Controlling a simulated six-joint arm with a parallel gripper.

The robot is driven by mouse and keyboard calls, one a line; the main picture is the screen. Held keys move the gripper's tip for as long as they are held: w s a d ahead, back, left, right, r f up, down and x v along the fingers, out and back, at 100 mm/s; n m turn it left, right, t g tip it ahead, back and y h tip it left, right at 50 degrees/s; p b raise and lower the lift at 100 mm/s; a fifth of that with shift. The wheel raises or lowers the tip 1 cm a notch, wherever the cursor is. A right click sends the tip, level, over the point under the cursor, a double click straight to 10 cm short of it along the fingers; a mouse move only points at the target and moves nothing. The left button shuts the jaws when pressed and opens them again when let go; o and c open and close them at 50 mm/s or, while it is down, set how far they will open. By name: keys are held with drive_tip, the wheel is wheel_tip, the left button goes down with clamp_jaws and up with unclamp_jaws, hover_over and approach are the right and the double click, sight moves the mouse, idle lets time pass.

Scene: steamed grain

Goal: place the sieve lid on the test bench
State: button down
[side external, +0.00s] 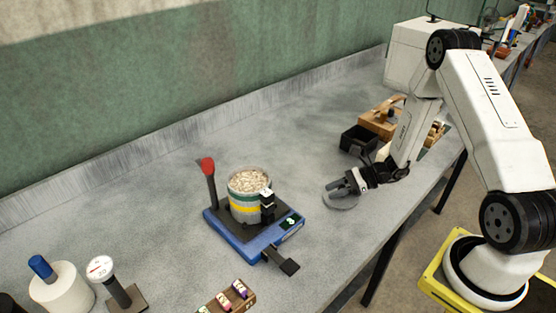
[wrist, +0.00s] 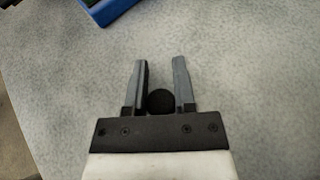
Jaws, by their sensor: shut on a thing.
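The sieve lid (side external: 341,199) is a flat grey disc at the end of my gripper (side external: 352,184), to the right of the blue device. It is on or very close to the test bench (side external: 330,245); I cannot tell if it touches. In the wrist view my gripper (wrist: 160,75) has its two fingers on either side of a dark round knob (wrist: 160,101), shut on the lid. The lid's disc cannot be made out against the grey bench there.
A blue device (side external: 238,238) with a red-topped post bears a sieve pot (side external: 249,198) full of grain. A black bin (side external: 358,141) and a wooden box (side external: 380,122) stand behind my gripper. A small wooden rack (side external: 232,297) is at the front. Bench around the lid is clear.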

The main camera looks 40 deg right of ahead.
drive_tip(key=shift+f, duration=0.1)
drive_tip(key=shift+c, duration=2.2)
unclamp_jaws()
drive_tip(key=shift+d+r, duration=0.1)
drive_tip(key=shift+r, duration=0.1)
drive_tip(key=v, duration=1.2)
drive_tip(key=shift+f, duration=0.1)
